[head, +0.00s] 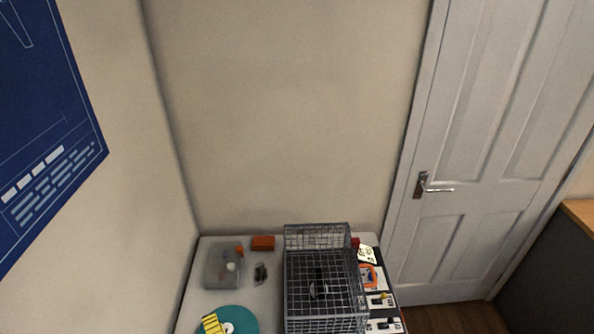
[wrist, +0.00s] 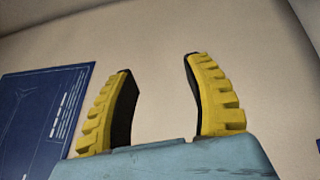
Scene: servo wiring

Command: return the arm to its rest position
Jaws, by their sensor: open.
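My gripper (wrist: 158,85) shows in the wrist view with its two yellow, black-padded fingers spread wide. It is open and nothing is between the fingers. Behind it are a plain beige wall and the blue poster (wrist: 45,115) at left. In the head view neither my gripper nor my arm shows, so its place relative to the table (head: 215,297) cannot be told from there.
Small parts and cards (head: 370,277) lie right of the cage. A closed white door (head: 490,150) is at right.

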